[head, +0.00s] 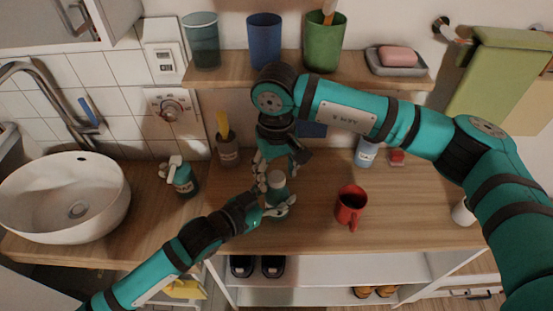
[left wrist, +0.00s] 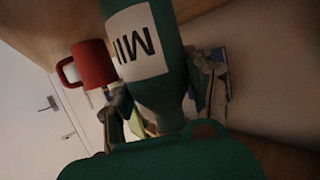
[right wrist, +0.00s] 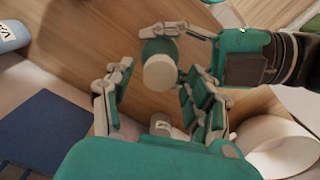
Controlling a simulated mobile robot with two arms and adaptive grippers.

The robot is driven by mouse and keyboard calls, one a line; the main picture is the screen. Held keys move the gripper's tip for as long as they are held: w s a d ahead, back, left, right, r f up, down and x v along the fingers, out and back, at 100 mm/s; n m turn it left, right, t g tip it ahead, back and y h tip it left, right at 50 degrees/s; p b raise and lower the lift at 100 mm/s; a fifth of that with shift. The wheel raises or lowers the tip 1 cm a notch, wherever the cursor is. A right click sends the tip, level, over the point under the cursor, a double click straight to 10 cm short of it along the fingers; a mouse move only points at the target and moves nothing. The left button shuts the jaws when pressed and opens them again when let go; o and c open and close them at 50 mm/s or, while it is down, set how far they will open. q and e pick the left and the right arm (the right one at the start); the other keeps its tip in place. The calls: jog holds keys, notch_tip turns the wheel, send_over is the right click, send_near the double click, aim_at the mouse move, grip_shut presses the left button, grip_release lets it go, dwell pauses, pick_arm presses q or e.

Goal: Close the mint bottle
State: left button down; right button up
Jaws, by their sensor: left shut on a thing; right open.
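The mint bottle (head: 278,188) is teal with a pale round top and stands upright over the wooden counter. In the left wrist view its white label (left wrist: 138,42) shows the start of a word. In the right wrist view its pale top (right wrist: 160,72) is seen from above; I cannot tell whether this cap is fully seated. My left gripper (head: 277,209) is shut around the lower part of the bottle. My right gripper (head: 270,175) is open, pointing down just above and behind the bottle, with its fingers (right wrist: 158,105) apart and nothing held.
A red mug (head: 350,206) stands right of the bottle. A teal pump dispenser (head: 184,180) and grey jar (head: 228,152) are to the left, by the white sink (head: 65,195). A pale blue bottle (head: 367,153) is behind right. A shelf (head: 232,70) with cups hangs above.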

pick_arm(q)
jog(key=shift+f, duration=0.1)
pick_arm(e)
jog(key=shift+f, duration=0.45)
